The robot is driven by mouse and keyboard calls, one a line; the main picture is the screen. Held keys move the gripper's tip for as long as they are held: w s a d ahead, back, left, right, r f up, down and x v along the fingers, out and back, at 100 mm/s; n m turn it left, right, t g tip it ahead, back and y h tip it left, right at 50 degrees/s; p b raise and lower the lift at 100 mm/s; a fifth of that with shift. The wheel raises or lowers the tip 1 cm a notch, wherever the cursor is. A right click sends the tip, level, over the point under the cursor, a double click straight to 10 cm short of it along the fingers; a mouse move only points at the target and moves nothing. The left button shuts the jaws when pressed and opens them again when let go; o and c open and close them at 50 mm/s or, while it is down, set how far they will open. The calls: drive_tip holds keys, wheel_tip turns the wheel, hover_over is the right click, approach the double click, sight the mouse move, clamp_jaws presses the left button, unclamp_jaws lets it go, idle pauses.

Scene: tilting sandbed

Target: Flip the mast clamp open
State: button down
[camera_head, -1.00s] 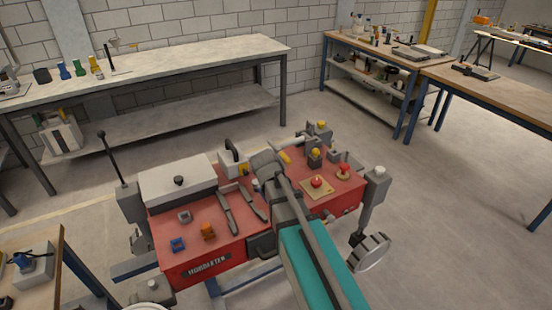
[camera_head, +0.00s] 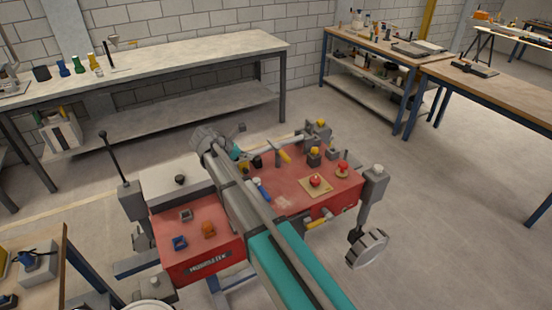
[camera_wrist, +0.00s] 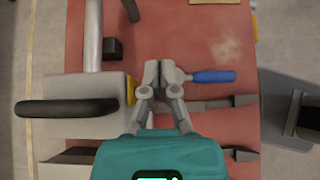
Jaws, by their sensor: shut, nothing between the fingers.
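No part is clearly recognisable as the mast clamp. A grey pole (camera_wrist: 93,35) runs into a grey block (camera_wrist: 105,92) with a black handle (camera_wrist: 66,108) and a yellow part (camera_wrist: 131,90) on its side. A yellow lever (camera_head: 285,157) stands near the pole's right end in the head view. My gripper (camera_wrist: 158,72) is shut and empty over the red deck, right of the grey block. Its tips are close beside the metal end of a blue-handled tool (camera_wrist: 213,76); I cannot tell whether they touch. In the head view my arm hides the fingertips and most of the block.
The red deck (camera_head: 280,205) carries a red knob on a tan plate (camera_head: 315,182), an orange part (camera_head: 208,230), a blue part (camera_head: 180,243) and a pale box (camera_head: 165,190). A post with a wheel (camera_head: 368,250) stands at its right. Some deck between is clear.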

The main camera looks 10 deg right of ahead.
sight(278, 150)
drive_tip(key=b+x, duration=0.6)
drive_tip(key=x, duration=0.4)
drive_tip(key=shift+f+b, duration=0.3)
drive_tip(key=shift+b, duration=0.05)
drive_tip(key=d, duration=0.1)
drive_tip(key=d+r+p, duration=0.1)
drive_tip(key=shift+w+d, duration=0.35)
drive_tip(key=shift+w, duration=0.05)
drive_tip(key=shift+w+d+r, duration=0.15)
drive_tip(key=shift+d, duration=0.35)
drive_tip(key=shift+a, duration=0.2)
